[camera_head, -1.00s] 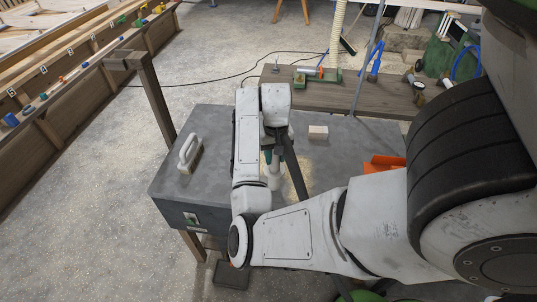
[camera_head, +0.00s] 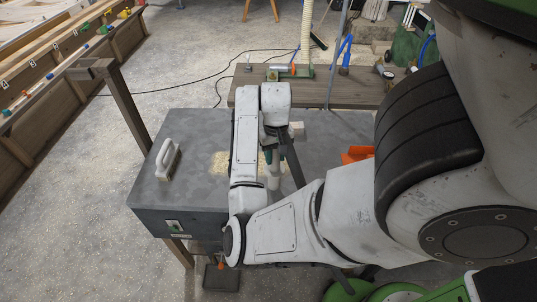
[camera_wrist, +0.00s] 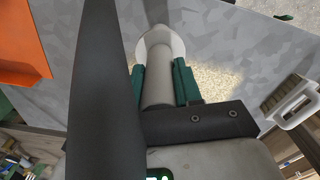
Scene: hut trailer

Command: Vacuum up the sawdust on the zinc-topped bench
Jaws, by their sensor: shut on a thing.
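The grey zinc-topped bench (camera_head: 200,125) stands in front of me. A pale patch of sawdust (camera_head: 220,162) lies on its top, just left of my forearm in the head view, which may hide part of it. In the wrist view, sawdust (camera_wrist: 218,78) shows behind and right of the nozzle. My gripper (camera_head: 269,160) is over the bench, right of the visible patch. Its teal fingers (camera_wrist: 160,85) are shut on a grey tube-like vacuum nozzle (camera_wrist: 158,76) with a pale flared end. Whether the nozzle touches the bench I cannot tell.
A white-handled brush (camera_head: 167,160) lies on the bench's left side and also shows in the wrist view (camera_wrist: 292,102). A small wooden block (camera_head: 298,129) and an orange object (camera_head: 356,154) are to the right. A wooden bench (camera_head: 345,95) with tools stands behind.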

